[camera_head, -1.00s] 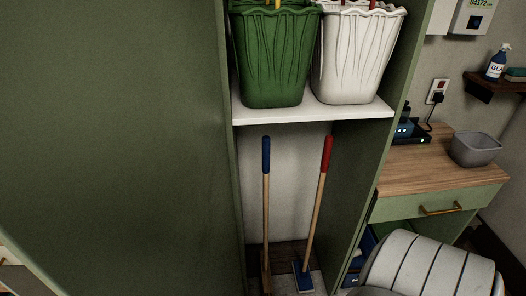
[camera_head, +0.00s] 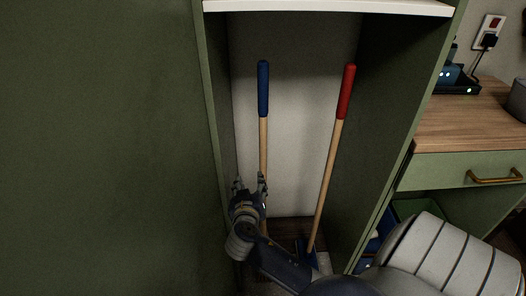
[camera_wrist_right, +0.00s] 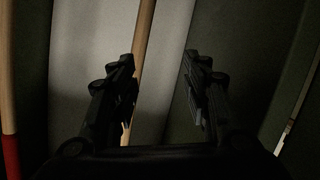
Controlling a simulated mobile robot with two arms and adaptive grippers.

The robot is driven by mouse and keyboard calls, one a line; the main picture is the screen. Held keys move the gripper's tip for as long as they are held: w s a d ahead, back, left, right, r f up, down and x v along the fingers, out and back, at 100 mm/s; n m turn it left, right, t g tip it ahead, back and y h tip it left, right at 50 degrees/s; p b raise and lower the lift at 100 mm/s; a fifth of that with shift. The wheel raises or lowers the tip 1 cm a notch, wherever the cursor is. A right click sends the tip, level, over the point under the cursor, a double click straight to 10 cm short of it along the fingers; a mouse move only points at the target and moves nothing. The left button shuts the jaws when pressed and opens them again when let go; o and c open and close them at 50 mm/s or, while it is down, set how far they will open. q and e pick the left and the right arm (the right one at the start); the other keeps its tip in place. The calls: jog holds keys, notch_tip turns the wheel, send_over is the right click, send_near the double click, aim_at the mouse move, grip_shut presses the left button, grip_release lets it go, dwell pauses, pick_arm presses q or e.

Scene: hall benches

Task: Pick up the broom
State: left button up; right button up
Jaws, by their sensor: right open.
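Two long-handled tools stand upright in the lower cabinet bay. One has a wooden handle with a blue grip (camera_head: 263,88); its lower end is hidden behind my right arm. The other has a red grip (camera_head: 346,90) and a blue foot, partly hidden, and leans slightly. I cannot tell which is the broom. My right gripper (camera_head: 250,182) is open and empty at the blue-gripped handle, with one finger overlapping it. In the right wrist view, that wooden handle (camera_wrist_right: 145,45) shows beyond the open fingers, nearer the left one; the red-gripped tool (camera_wrist_right: 8,80) is at the left edge.
A green cabinet panel (camera_head: 100,140) fills the left, and a white shelf (camera_head: 330,7) crosses above the tools. The bay's right wall (camera_head: 400,110) is close to the red-gripped tool. A wood-topped counter (camera_head: 470,125) with a drawer stands at right.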

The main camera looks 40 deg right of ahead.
aim_at(262, 136)
jog(key=d+r+m+h+b, duration=0.1)
jog(key=d+r, duration=0.1)
jog(key=r, duration=0.1)
jog(key=w+d+r+m+h+b, duration=0.1)
jog(key=d+r+m, duration=0.1)
jog(key=r, duration=0.1)
jog(key=d+r+m+h+b, duration=0.1)
jog(key=d+r, duration=0.1)
jog(key=r, duration=0.2)
jog(key=shift+w+m+t+h, duration=0.25)
jog(key=shift+m+t+h, duration=0.15)
jog(key=shift+w+d, duration=0.2)
jog(key=shift+d, duration=0.1)
jog(key=x, duration=0.5)
jog(key=shift+w+a+r, duration=0.2)
jog(key=shift+a+r, duration=0.05)
jog(key=shift+r, duration=0.1)
jog(key=shift+w+d, duration=0.15)
jog(key=shift+d, duration=0.05)
jog(key=c, duration=1)
pick_arm(q)
jog(key=shift+w+r, duration=0.1)
jog(key=shift+r, duration=0.45)
pick_arm(e)
jog(key=shift+r, duration=0.15)
grip_shut()
